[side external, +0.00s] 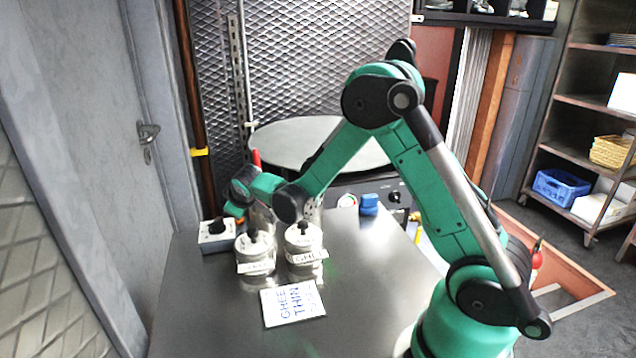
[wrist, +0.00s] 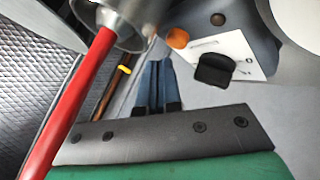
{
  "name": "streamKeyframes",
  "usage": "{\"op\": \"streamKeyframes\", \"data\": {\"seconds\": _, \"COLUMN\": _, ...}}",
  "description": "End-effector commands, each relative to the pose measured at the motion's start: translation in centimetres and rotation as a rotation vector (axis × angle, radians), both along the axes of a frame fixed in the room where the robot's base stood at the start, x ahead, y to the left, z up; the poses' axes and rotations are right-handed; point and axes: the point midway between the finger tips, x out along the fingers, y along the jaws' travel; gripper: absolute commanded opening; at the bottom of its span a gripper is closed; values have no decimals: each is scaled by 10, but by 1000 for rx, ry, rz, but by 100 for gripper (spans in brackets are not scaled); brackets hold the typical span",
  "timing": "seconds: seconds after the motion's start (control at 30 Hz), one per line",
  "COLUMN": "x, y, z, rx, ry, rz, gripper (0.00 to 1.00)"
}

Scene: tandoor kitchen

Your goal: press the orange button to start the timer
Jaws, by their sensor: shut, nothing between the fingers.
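The orange button (wrist: 177,38) shows in the wrist view as a small round cap, beside a white plate with a black knob (wrist: 214,69). My gripper (wrist: 156,64) is shut and empty, its blue-grey fingers together. In that picture the fingertips lie below and left of the button, with a gap between them. In the side view a small pale box with a black knob (side external: 217,228) stands at the table's left back, close to my wrist. My fingertips are hard to make out there, and I cannot clearly identify the button.
Two lidded, labelled jars (side external: 305,262) stand right of the box. A red handle (wrist: 72,95) and metal vessel (wrist: 142,18) are close to my fingers. A lettered card (side external: 293,303) lies in front. A blue object (side external: 369,203) is farther right.

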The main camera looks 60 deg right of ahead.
Motion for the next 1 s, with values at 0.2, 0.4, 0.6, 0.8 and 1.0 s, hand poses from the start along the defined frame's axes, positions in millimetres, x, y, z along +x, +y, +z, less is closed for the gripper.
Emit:
{"op": "streamKeyframes", "data": {"seconds": 0.2, "x": 0, "y": 0, "z": 0, "rx": 0, "ry": 0, "rz": 0, "gripper": 0}}
{"op": "streamKeyframes", "data": {"seconds": 0.4, "x": 0, "y": 0, "z": 0, "rx": 0, "ry": 0, "rz": 0, "gripper": 0}}
{"op": "streamKeyframes", "data": {"seconds": 0.6, "x": 0, "y": 0, "z": -4, "rx": 0, "ry": 0, "rz": 0, "gripper": 0}}
{"op": "streamKeyframes", "data": {"seconds": 0.8, "x": 0, "y": 0, "z": -9, "rx": 0, "ry": 0, "rz": 0, "gripper": 0}}
{"op": "streamKeyframes", "data": {"seconds": 1.0, "x": 0, "y": 0, "z": -9, "rx": 0, "ry": 0, "rz": 0, "gripper": 0}}
